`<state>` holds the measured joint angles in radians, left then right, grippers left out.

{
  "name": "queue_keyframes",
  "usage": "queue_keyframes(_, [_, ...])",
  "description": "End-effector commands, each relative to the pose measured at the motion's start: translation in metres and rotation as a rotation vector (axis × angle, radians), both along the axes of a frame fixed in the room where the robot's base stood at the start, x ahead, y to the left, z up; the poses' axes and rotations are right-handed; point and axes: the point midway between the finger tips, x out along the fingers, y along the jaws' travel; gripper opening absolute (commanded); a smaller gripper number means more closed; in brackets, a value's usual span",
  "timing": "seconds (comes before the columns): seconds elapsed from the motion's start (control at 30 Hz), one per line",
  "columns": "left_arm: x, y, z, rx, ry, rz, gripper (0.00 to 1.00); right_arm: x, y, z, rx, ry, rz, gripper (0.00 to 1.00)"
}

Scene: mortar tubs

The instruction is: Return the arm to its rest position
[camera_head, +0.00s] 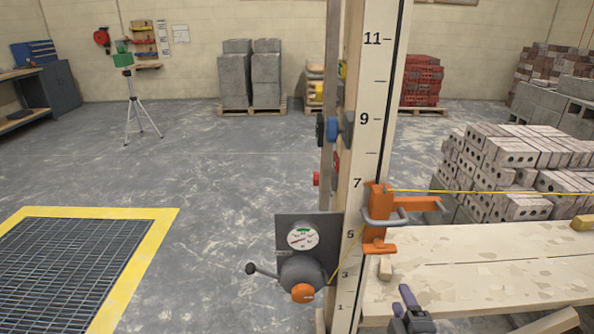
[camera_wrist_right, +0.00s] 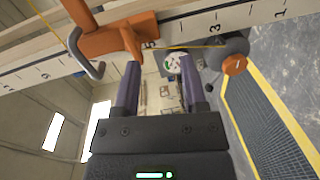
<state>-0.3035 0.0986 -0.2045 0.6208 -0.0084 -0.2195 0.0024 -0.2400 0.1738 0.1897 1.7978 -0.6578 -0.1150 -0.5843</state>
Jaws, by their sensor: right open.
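My right gripper (camera_head: 408,308) shows at the bottom of the head view, low in front of the wooden plank bench (camera_head: 470,262). In the right wrist view its two purple fingers (camera_wrist_right: 158,85) stand apart with nothing between them. An orange clamp (camera_head: 376,215) with a grey handle grips the upright measuring post (camera_head: 376,80), above the gripper in the head view. The clamp (camera_wrist_right: 100,35) also shows in the wrist view, close beyond the left finger. A yellow string runs right from the clamp. My left gripper is in neither view.
A gauge box (camera_head: 302,238) with a lever and orange knob sits at the post's left. Grey bricks (camera_head: 515,160) are stacked behind the bench. A yellow-edged floor grate (camera_head: 130,250) lies at left. A tripod (camera_head: 135,105) stands farther back. The floor between is clear.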

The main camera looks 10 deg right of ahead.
Motion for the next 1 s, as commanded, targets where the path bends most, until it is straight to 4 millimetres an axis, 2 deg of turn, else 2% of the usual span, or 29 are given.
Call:
queue_keyframes(0.03, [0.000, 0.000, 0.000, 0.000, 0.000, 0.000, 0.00, -0.007, 0.005, -0.036, 0.093, 0.078, -0.007, 0.54])
queue_keyframes(0.07, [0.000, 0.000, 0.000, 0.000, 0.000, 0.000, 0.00, -0.014, 0.010, -0.063, 0.170, 0.139, -0.017, 0.54])
queue_keyframes(0.1, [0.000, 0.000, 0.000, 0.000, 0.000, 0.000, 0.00, -0.028, 0.019, -0.103, 0.282, 0.230, -0.039, 0.54])
queue_keyframes(0.17, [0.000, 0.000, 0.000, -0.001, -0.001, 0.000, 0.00, -0.058, 0.034, -0.159, 0.446, 0.369, -0.089, 0.54])
queue_keyframes(0.2, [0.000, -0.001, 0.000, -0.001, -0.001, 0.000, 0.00, -0.082, 0.044, -0.194, 0.550, 0.460, -0.136, 0.54])
queue_keyframes(0.27, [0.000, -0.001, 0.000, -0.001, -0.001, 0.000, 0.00, -0.125, 0.060, -0.239, 0.686, 0.598, -0.223, 0.54])
queue_keyframes(0.3, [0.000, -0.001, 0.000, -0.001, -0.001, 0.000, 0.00, -0.157, 0.069, -0.265, 0.764, 0.685, -0.290, 0.54])
queue_keyframes(0.37, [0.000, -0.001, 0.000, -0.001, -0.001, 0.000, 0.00, -0.207, 0.082, -0.296, 0.861, 0.807, -0.402, 0.54])
queue_keyframes(0.4, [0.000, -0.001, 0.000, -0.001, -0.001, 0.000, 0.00, -0.238, 0.089, -0.310, 0.911, 0.876, -0.478, 0.54])
queue_keyframes(0.5, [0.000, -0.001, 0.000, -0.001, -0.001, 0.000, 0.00, -0.304, 0.099, -0.331, 0.986, 1.004, -0.645, 0.54])
queue_keyframes(0.6, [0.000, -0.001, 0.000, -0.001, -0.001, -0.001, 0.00, -0.342, 0.103, -0.337, 1.014, 1.070, -0.752, 0.54])
queue_keyframes(0.7, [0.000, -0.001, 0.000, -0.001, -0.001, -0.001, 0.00, -0.356, 0.103, -0.339, 1.023, 1.091, -0.793, 0.54])
queue_keyframes(1.0, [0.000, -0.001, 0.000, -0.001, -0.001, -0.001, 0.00, -0.356, 0.103, -0.339, 1.023, 1.091, -0.791, 0.54])
